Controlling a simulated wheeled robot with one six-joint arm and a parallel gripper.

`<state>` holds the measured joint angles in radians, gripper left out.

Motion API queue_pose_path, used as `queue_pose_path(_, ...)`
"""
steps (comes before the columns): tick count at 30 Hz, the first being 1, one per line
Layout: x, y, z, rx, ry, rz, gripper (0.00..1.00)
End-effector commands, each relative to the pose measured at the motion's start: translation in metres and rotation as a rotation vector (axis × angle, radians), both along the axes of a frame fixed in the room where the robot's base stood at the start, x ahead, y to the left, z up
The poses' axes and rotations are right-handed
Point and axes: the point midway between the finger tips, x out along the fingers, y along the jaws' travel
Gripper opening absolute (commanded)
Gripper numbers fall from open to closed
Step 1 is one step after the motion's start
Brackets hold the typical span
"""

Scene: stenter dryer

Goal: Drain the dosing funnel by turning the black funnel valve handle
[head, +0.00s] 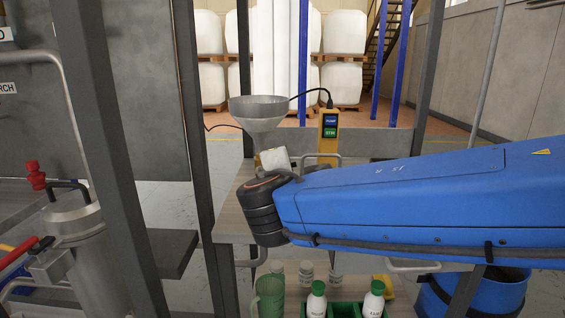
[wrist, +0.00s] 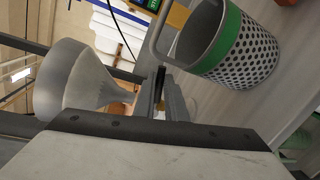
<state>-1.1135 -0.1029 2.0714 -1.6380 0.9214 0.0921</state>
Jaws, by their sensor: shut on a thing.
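The grey dosing funnel (head: 258,110) stands upright behind my arm in the head view. In the wrist view the funnel (wrist: 75,85) lies sideways at the left, its narrow neck pointing at my gripper (wrist: 161,95). My gripper is just below the funnel's outlet, its fingers closed together. A small dark piece shows at the fingertips, which fits the black funnel valve handle (wrist: 160,78). Most of the handle is hidden by the fingers, and its angle cannot be told. In the head view my arm hides the fingers and the valve.
A perforated pail with a green rim (wrist: 240,48) is close beside my gripper in the wrist view. A yellow control box (head: 329,132) stands right of the funnel. Dark frame posts (head: 95,130) rise at left. Bottles (head: 316,300) and a green jug (head: 269,296) are below my arm.

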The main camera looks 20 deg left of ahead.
Motion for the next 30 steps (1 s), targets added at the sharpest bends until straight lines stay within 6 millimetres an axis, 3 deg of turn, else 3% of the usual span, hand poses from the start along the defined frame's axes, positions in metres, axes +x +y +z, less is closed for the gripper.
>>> queue_pose_path(12, 0.001, -0.004, -0.017, 0.222, 0.055, -0.002, 0.0)
queue_pose_path(30, 0.001, -0.004, -0.021, 0.268, 0.068, -0.001, 0.0)
